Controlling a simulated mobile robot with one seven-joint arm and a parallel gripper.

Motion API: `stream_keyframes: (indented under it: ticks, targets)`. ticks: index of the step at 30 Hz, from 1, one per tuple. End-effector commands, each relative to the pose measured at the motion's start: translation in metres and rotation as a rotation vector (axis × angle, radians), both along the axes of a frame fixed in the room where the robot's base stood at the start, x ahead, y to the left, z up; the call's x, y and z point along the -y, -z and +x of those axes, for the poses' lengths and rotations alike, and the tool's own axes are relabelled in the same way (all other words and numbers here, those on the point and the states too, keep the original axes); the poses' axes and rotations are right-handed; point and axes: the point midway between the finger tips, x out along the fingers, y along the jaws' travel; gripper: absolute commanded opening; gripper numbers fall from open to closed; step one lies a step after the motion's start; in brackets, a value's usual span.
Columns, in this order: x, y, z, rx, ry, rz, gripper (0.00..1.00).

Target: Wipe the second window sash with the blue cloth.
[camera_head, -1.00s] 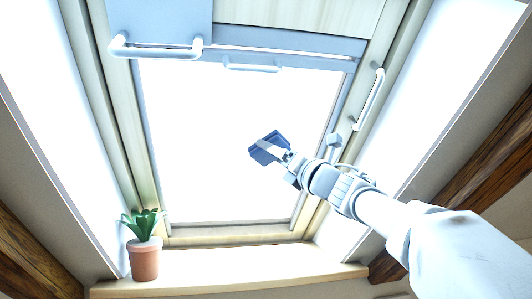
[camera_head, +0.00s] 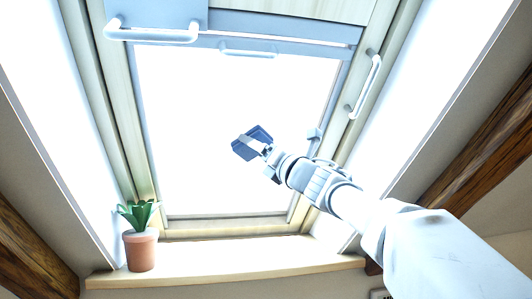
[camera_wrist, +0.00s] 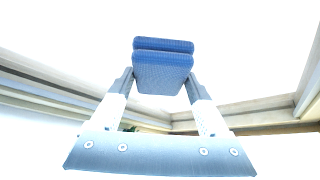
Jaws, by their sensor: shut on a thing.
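The blue cloth (camera_head: 246,141) is a folded pad held at the end of my gripper (camera_head: 263,149), in front of the bright pane of the window sash (camera_head: 190,120). In the wrist view the cloth (camera_wrist: 163,70) sits between the two fingers of my gripper (camera_wrist: 160,85), which is shut on it. I cannot tell whether the cloth touches the glass. The sash has a pale frame and a small bar handle (camera_head: 248,53) at its top. Which sash counts as the second I cannot tell.
A potted plant (camera_head: 141,250) stands on the wooden sill (camera_head: 230,272) at lower left. A large bar handle (camera_head: 150,36) is at upper left, another (camera_head: 366,85) on the right frame. Wooden beams (camera_head: 470,150) flank the window.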

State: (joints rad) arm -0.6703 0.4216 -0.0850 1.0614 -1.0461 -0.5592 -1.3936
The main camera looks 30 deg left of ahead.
Motion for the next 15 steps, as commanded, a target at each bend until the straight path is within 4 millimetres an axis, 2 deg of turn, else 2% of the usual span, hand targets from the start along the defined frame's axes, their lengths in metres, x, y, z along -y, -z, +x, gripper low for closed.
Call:
stream_keyframes:
  ticks: [5, 15]
  targets:
    - [-0.004, 0.0, -0.004, 0.0, -0.001, 0.0, 0.24]
    - [-0.027, -0.002, -0.021, 0.001, -0.003, 0.001, 0.24]
